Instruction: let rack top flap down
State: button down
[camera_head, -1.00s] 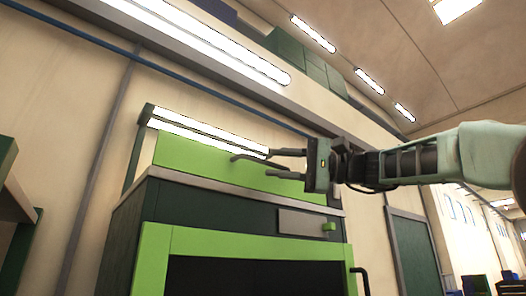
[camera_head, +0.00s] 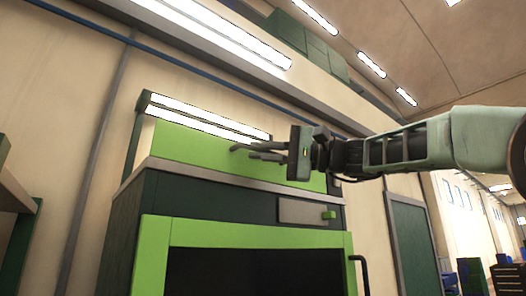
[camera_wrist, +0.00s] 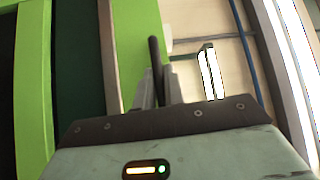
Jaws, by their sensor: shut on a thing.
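The rack (camera_head: 240,200) is a dark green cabinet with a bright green front frame. Its top flap (camera_head: 185,150) is a bright green panel standing up behind the grey top edge. In the wrist view the flap (camera_wrist: 133,35) is the green strip beside the grips. A dark bar handle (camera_head: 238,147) sticks out from the flap, and it also shows in the wrist view (camera_wrist: 154,52). My gripper (camera_head: 262,152) is at the handle, its fingers shut on it. In the wrist view the fingers (camera_wrist: 159,88) lie on both sides of the handle.
A lit lamp (camera_head: 205,117) hangs just above and behind the flap. A small plate with a green knob (camera_head: 328,215) sits on the rack's front, with a dark handle (camera_head: 360,268) below right. A shelf (camera_head: 15,190) stands at the left.

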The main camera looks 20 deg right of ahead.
jog(key=shift+f, duration=0.15)
jog(key=b, duration=0.2)
jog(key=f+b, duration=0.1)
jog(key=shift+s+n+y+b, duration=0.2)
jog(key=shift+n+y+b, duration=0.1)
jog(key=shift+n+b, duration=0.1)
jog(key=shift+s+d+f+n+g+y+b, duration=0.25)
jog(key=shift+f+n+g+y+b, duration=1)
jog(key=shift+n+b, duration=2.1)
jog(key=shift+s+d+f+n+g+y+b, duration=0.1)
jog(key=shift+s+f+n+g+y+b, duration=0.4)
jog(key=shift+n+g+y+b, duration=2.45)
jog(key=shift+s+d+f+n+g+b, duration=0.15)
jog(key=shift+f+n+g+b, duration=0.85)
jog(key=shift+n+b, duration=2.65)
jog(key=shift+a+f+g+b, duration=0.1)
jog(key=shift+g+b, duration=0.9)
jog(key=shift+b, duration=0.1)
jog(key=c, duration=1.5)
grip_release()
jog(key=shift+f, duration=0.1)
